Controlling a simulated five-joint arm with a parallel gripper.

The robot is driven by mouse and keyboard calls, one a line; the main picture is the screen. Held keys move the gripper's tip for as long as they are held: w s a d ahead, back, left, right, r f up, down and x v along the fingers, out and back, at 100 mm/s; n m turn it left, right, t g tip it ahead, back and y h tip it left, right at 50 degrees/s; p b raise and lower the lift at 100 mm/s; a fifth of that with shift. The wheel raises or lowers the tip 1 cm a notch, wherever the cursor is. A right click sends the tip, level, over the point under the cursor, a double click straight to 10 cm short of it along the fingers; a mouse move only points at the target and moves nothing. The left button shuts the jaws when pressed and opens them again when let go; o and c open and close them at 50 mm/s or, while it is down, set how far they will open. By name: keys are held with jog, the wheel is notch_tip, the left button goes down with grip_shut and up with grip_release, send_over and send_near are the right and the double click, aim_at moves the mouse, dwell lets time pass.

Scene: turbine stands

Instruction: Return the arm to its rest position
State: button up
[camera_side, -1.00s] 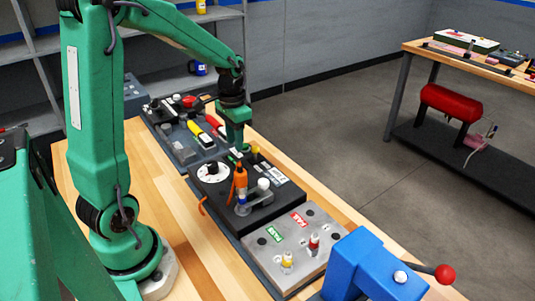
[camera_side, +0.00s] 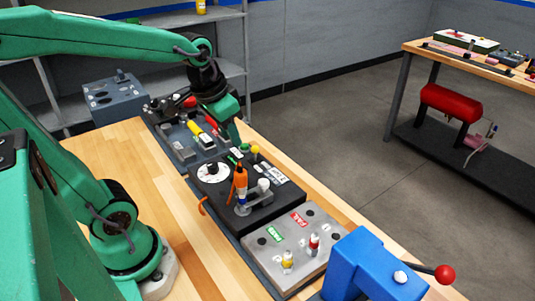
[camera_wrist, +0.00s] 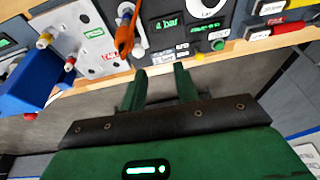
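My green arm (camera_side: 110,45) reaches across the wooden workbench from the left, with its long link nearly level. My gripper (camera_side: 236,140) is tilted and hangs over the row of panels, near the black panel's far end. In the wrist view my gripper (camera_wrist: 160,72) has its two green fingers apart with nothing between them, so it is open. The exact height of the fingertips over the panel cannot be told.
The black panel (camera_side: 275,211) holds a white dial and an orange tool (camera_side: 241,180). A grey pass/fail panel (camera_side: 315,262) and a blue vise (camera_side: 362,265) stand nearer. A grey box (camera_side: 115,100) stands at the back left.

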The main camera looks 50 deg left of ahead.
jog(key=s+d+r+t, duration=0.2)
jog(key=s+d, duration=0.2)
jog(key=s, duration=0.1)
jog(key=shift+s+h, duration=0.25)
jog(key=shift+h, duration=0.05)
